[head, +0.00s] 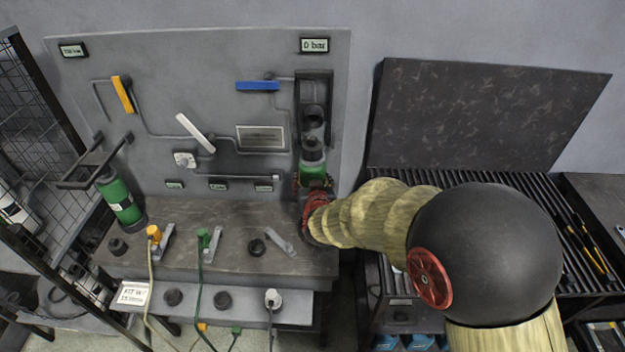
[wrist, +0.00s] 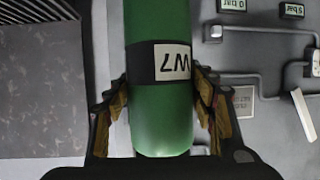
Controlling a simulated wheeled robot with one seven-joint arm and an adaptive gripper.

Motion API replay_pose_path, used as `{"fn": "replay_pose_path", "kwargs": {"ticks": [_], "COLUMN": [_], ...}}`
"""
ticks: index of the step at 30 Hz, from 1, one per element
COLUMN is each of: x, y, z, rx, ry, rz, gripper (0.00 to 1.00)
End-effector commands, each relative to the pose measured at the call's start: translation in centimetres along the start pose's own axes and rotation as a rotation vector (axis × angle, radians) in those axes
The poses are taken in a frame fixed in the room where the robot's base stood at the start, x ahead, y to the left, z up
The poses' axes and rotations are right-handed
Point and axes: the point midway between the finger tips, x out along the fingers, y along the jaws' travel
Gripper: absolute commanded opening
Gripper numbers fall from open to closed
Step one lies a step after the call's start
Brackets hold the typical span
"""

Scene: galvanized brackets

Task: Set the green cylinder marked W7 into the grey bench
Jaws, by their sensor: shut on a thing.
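The green cylinder marked W7 (wrist: 160,105) is held between the fingers of my gripper (wrist: 163,95) in the wrist view, its dark band and white label facing the camera. In the head view the green cylinder (head: 313,170) stands roughly upright at the right end of the grey bench (head: 200,80), in front of a dark holder (head: 314,95) on its back panel. My gripper (head: 316,185) is shut on its lower part. I cannot tell whether the cylinder touches the holder. The red wrist part and arm hide some of the area below.
Another green cylinder (head: 120,198) leans in a bracket at the bench's left. The panel carries yellow (head: 122,94), white (head: 195,133) and blue (head: 257,86) handles. Plugs and levers stand on the bench top (head: 225,225). A dark upright board (head: 480,115) stands at right behind a ribbed surface.

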Motion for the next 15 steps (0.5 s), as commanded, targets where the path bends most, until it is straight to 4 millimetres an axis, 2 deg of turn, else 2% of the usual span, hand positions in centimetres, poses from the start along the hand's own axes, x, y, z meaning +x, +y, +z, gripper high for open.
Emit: {"fn": "replay_pose_path", "kwargs": {"ticks": [2,15], "x": [0.2,1.1], "y": [0.0,-0.1], "z": [-0.1,2.2], "rx": [0.002,0.001], "ry": [0.010,0.010], "rz": [0.000,0.000], "gripper": [0.00,0.00]}}
